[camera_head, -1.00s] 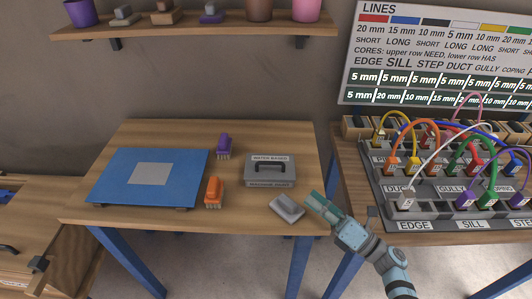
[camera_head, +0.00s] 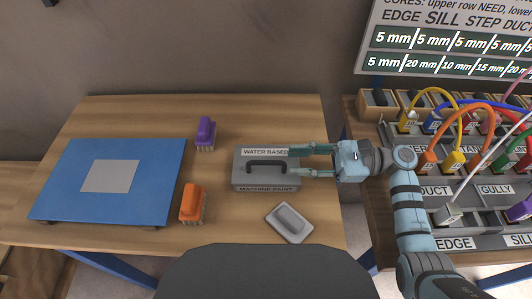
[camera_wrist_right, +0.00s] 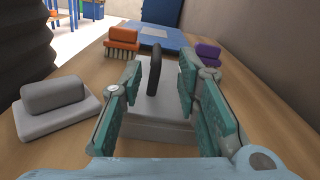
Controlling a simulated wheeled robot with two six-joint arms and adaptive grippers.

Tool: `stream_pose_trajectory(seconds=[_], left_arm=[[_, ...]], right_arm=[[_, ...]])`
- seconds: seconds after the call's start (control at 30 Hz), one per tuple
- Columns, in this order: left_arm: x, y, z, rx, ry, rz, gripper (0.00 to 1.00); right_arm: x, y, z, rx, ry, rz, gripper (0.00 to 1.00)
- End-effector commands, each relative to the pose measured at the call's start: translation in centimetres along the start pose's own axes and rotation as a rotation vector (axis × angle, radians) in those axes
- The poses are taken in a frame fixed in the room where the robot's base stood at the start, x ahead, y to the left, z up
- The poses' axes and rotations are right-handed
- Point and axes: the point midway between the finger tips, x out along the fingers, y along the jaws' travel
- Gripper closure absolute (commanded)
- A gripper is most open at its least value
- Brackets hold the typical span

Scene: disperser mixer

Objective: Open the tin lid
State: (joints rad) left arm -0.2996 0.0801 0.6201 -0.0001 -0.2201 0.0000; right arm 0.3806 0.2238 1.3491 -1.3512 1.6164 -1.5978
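The grey tin (camera_head: 266,178) stands on the wooden table, with labels reading "WATER BASED" and "MACHINE PAINT". Its lid carries a dark upright handle (camera_head: 267,166). My right gripper (camera_head: 293,161) comes in from the right with its two fingers apart, at the tin's right side. In the right wrist view, the handle (camera_wrist_right: 154,70) stands between and beyond the open fingers (camera_wrist_right: 160,100), with a gap on both sides. The lid looks closed. My left gripper is not in either view.
A grey-handled block (camera_head: 290,221) lies in front of the tin. An orange brush (camera_head: 192,202) and a purple brush (camera_head: 205,134) lie to its left, beside a blue board (camera_head: 60,190). A cable panel (camera_head: 470,235) stands on the right bench.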

Motion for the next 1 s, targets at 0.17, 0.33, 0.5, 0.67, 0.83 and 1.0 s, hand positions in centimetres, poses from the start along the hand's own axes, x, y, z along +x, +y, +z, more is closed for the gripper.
stream_pose_trajectory(seconds=[0.17,0.33,0.5,0.67,0.83,1.0], left_arm=[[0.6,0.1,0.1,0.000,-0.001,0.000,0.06],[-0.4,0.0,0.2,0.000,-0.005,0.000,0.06],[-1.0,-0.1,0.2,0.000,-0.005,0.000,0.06],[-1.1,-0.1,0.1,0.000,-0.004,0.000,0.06],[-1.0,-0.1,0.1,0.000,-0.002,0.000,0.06],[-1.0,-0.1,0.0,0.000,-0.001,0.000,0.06]], right_arm=[[0.7,0.1,-0.6,-0.007,-0.001,0.011,0.70],[3.7,0.1,-0.2,-0.007,-0.005,0.013,0.70],[6.8,0.1,-0.3,-0.005,-0.004,0.010,0.70],[7.8,0.2,-0.5,-0.005,-0.001,0.008,0.70],[7.7,0.2,-0.5,-0.005,0.000,0.007,0.72],[7.7,0.2,-0.5,-0.005,0.000,0.006,0.99]])
